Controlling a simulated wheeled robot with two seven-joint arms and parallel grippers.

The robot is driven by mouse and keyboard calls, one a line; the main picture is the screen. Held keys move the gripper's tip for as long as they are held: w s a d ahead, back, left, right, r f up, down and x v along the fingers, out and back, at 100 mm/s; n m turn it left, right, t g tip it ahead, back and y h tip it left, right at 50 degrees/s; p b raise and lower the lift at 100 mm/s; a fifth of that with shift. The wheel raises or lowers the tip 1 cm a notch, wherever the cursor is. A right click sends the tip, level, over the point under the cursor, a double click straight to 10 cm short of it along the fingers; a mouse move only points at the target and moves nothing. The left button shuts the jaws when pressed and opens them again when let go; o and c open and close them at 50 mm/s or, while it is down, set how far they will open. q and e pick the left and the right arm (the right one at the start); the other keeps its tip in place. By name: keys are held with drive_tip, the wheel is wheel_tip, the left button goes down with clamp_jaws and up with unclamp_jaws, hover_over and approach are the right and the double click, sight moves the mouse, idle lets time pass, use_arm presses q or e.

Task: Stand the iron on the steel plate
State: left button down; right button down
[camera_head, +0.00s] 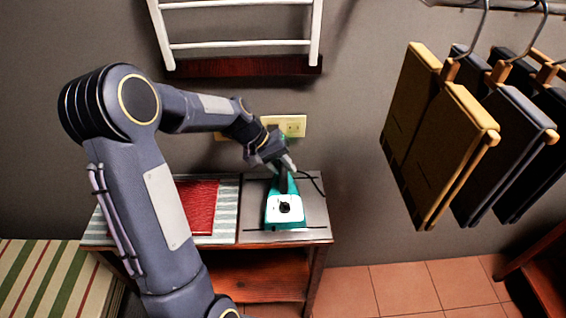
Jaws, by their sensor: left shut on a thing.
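The teal and white iron (284,208) is over the steel plate (315,212) at the right end of the small wooden table. Its white face with a dark round mark shows toward me. My left gripper (285,166) is shut on the iron's upper end from behind. The gripper hides part of that end, and I cannot tell whether the iron's lower end touches the plate. A dark cord loops out to the right of the gripper. My right gripper does not show.
A red folded cloth (199,206) lies on a striped cover (229,190) left of the plate. A wall socket (292,126) is behind the table. Folded trousers on hangers (440,140) hang at the right. A white rack (240,45) is on the wall above.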

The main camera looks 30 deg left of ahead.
use_arm(q)
drive_tip(key=shift+f, duration=0.9)
drive_tip(key=shift+f, duration=0.2)
drive_tip(key=c, duration=1.2)
unclamp_jaws()
